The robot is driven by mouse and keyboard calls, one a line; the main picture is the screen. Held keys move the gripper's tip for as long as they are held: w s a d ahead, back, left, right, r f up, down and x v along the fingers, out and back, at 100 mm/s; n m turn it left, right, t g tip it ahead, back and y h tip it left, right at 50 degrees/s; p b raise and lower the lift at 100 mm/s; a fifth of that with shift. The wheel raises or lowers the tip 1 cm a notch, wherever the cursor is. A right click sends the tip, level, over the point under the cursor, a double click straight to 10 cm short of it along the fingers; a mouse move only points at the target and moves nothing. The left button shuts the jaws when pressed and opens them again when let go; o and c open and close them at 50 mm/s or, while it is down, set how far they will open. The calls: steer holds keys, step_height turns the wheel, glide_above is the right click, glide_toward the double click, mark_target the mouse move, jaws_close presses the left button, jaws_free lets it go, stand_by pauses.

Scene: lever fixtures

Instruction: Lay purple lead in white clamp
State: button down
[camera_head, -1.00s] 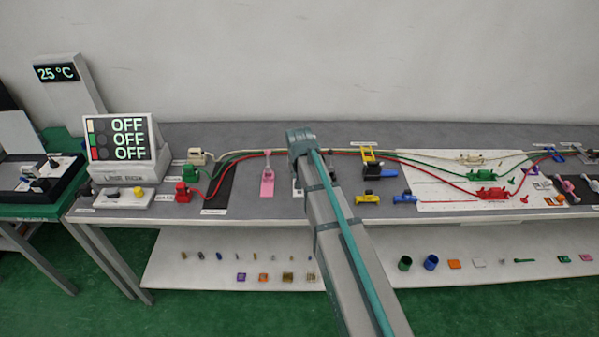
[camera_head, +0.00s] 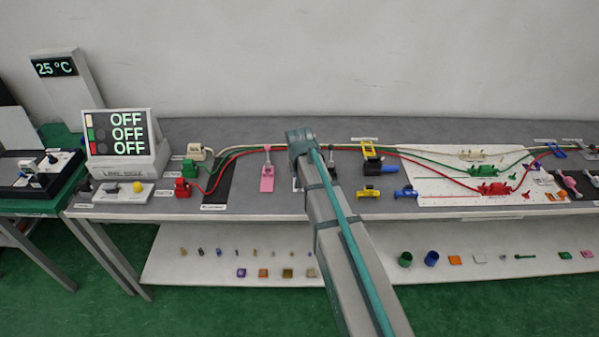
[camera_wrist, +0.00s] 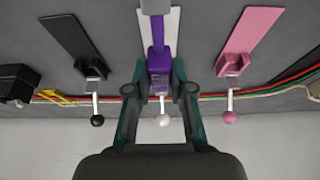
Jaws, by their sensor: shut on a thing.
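The purple lead (camera_wrist: 158,62) is between the fingers of my gripper (camera_wrist: 158,78) in the wrist view. The gripper is shut on it. The white clamp is directly behind and under the lead; its pale base plate (camera_wrist: 174,28) and white lever knob (camera_wrist: 163,121) show, but the lead covers its middle. I cannot tell whether the lead touches the clamp. In the head view my arm hides the gripper, the lead and most of the white clamp.
A pink clamp (camera_wrist: 248,40) stands on one side and a black clamp (camera_wrist: 76,45) on the other; the pink one also shows in the head view (camera_head: 267,180). Red, green and cream cables (camera_head: 232,158) run along the bench behind. A display (camera_head: 122,133) reads OFF.

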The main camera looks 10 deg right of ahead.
steer(key=shift+f, duration=0.25)
steer(key=shift+f+b, duration=0.3)
steer(key=shift+f, duration=0.05)
steer(key=shift+f, duration=0.35)
stand_by(0.5)
steer(key=shift+f+b, duration=0.35)
steer(key=shift+b, duration=0.05)
steer(key=shift+f, duration=0.35)
steer(key=shift+f+b, duration=0.35)
steer(key=shift+f, duration=0.1)
stand_by(0.3)
